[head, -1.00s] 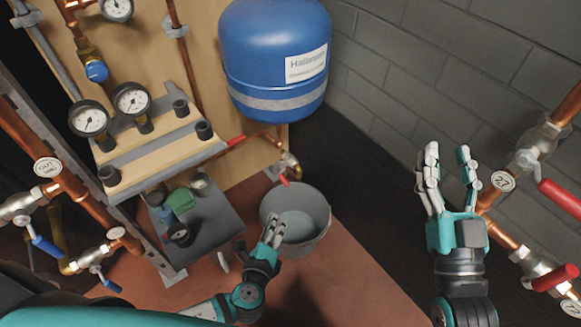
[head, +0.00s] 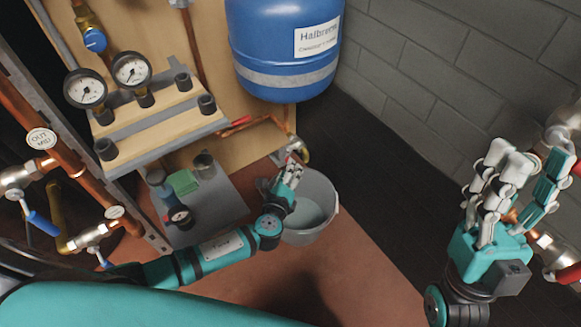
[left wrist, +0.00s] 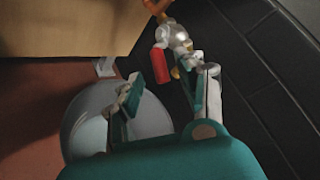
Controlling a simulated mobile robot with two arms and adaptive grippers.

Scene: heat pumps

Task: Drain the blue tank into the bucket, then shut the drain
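The blue tank (head: 285,45) hangs against the wooden panel in the head view. Its drain valve (head: 301,149) is low at the panel's right edge, above the grey bucket (head: 322,228). In the left wrist view the valve (left wrist: 178,36) has a red handle (left wrist: 160,66) hanging beside its body. The bucket (left wrist: 85,122) stands on the floor below; I see no stream. My left gripper (head: 292,168) is over the bucket, just below the valve; its fingers (left wrist: 168,80) are apart and empty, short of the handle. My right gripper (head: 525,165) is open and empty at the right.
A grey low platform (head: 215,205) with a green block (head: 183,182) and small containers is left of the bucket. Copper pipes with blue-handled valves (head: 42,222) stand at the left. More pipes (head: 545,240) are behind my right gripper. A block wall (head: 430,70) is behind.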

